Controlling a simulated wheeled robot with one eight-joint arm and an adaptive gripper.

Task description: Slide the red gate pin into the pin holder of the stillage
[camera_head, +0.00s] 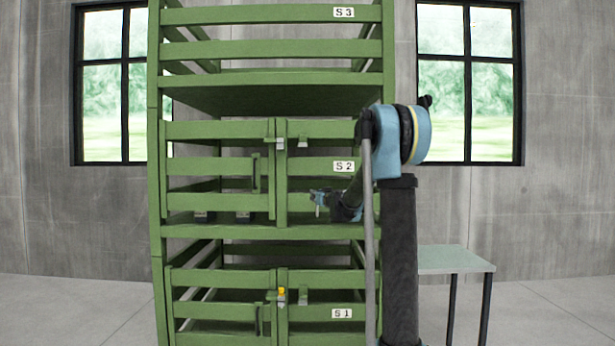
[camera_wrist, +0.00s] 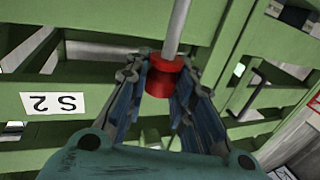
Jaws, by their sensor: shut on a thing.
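In the wrist view my gripper (camera_wrist: 160,85) is closed around the red head of the gate pin (camera_wrist: 165,76). Its grey rod extends from the head toward the top of the picture. The green stillage (camera_head: 153,190) has gates labelled S1 and S2 and an S3 level above. Small grey brackets (camera_head: 280,143) sit near the top of the S2 gates, where they meet. I cannot tell which bracket is the pin holder.
A yellow-topped pin (camera_head: 281,292) sits at the S1 gate joint. Dark blocks (camera_head: 245,217) rest on the S2 shelf. A small pale table (camera_head: 455,258) stands at the right. Green rails and the S2 label (camera_wrist: 54,103) are close to my gripper in the wrist view.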

